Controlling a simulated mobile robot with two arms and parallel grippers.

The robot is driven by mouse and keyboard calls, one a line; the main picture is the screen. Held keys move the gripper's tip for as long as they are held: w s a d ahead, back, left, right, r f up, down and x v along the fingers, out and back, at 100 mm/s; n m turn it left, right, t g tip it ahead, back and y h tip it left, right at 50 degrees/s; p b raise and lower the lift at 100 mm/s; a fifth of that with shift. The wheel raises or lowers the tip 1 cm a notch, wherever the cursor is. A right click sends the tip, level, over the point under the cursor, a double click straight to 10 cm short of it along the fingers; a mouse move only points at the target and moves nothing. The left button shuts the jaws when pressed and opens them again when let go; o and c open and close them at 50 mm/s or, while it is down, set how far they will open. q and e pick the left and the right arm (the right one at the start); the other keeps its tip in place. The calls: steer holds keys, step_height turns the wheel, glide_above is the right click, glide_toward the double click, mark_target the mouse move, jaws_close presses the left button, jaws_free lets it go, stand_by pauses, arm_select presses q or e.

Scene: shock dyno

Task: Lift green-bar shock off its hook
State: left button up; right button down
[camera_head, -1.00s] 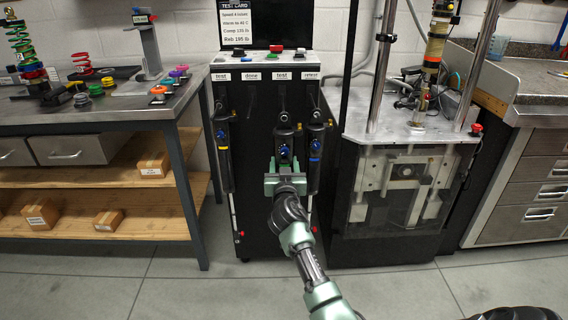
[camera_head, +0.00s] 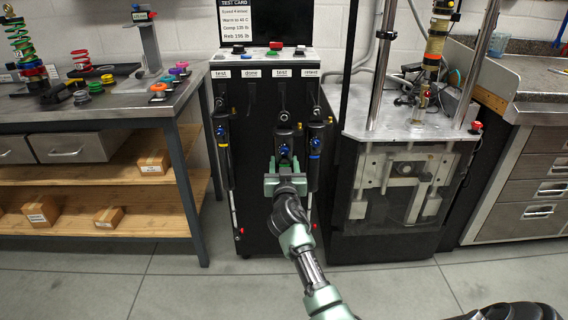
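Three dark shocks hang in a row on the front of the black cabinet (camera_head: 262,225). The middle shock (camera_head: 285,137) has a blue knob. My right gripper (camera_head: 285,168) is at the lower part of the middle shock, its fingers apart on either side. I cannot see contact. The gripper hides the shock's lower end, and no green bar can be made out. My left gripper is not in view.
The shock dyno (camera_head: 400,140), with its columns, stands close on the right. A workbench (camera_head: 125,110) with springs and colored parts is on the left, with boxes on the shelf below. A button panel (camera_head: 262,56) tops the cabinet. The floor in front is clear.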

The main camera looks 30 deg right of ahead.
steer(key=shift+s+a+r, duration=0.2)
steer(key=shift+s+r, duration=0.05)
steer(key=shift+r, duration=0.05)
steer(key=shift+s, duration=0.1)
stand_by(0.4)
